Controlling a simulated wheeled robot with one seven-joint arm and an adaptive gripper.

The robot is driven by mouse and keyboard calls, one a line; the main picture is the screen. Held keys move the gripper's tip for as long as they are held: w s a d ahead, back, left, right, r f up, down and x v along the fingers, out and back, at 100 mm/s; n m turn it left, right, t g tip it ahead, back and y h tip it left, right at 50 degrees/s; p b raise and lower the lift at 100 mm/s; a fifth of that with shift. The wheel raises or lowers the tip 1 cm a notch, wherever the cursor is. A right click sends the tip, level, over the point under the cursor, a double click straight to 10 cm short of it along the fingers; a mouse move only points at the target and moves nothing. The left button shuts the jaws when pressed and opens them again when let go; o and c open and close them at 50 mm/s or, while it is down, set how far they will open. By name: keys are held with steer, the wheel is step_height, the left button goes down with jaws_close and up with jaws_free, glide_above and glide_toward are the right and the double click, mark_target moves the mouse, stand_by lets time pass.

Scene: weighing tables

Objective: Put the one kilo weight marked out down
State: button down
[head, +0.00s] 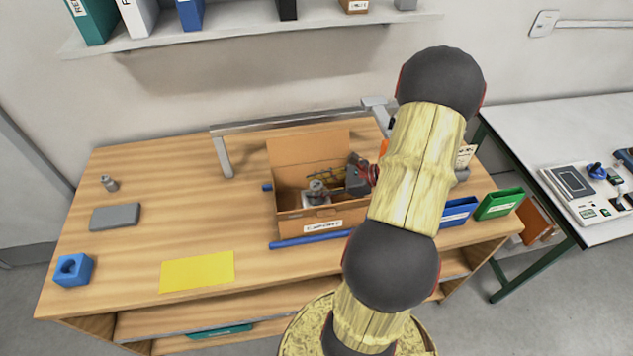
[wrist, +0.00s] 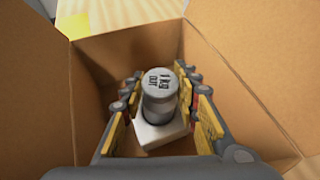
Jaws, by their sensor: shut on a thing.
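The one kilo weight is a grey metal cylinder (wrist: 160,84) marked "1 kg OUT" on its top, upright in the wrist view. My gripper (wrist: 158,98) is shut on it, with a finger on each side. Below the weight is a pale block (wrist: 160,136); I cannot tell whether they touch. All this is inside an open cardboard box (wrist: 115,52). In the head view the weight (head: 316,187) shows small within the box (head: 308,150), and my gripper (head: 325,176) reaches in from the right.
Blue bars (head: 310,240) lie around the box. A yellow mat (head: 198,271), a blue holed block (head: 73,270), a grey pad (head: 115,216) and a small grey weight (head: 109,184) are at left. Blue (head: 458,211) and green (head: 499,204) bins stand right. The table between mat and pad is clear.

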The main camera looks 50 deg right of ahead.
steer(key=shift+f, duration=0.6)
steer(key=shift+f, duration=0.25)
steer(key=shift+f, duration=0.1)
steer(key=shift+s+a+f+b, duration=0.15)
steer(key=shift+a+f+b, duration=0.05)
steer(key=shift+f+b, duration=0.2)
steer(key=c, duration=1.3)
jaws_free()
steer(key=shift+a+f, duration=0.15)
steer(key=shift+f, duration=0.1)
steer(key=shift+c, duration=0.2)
steer(key=shift+r, duration=0.4)
steer(key=p+v, duration=0.2)
steer(key=v, duration=1)
steer(key=shift+d+r+p, duration=0.35)
steer(key=shift+r, duration=0.15)
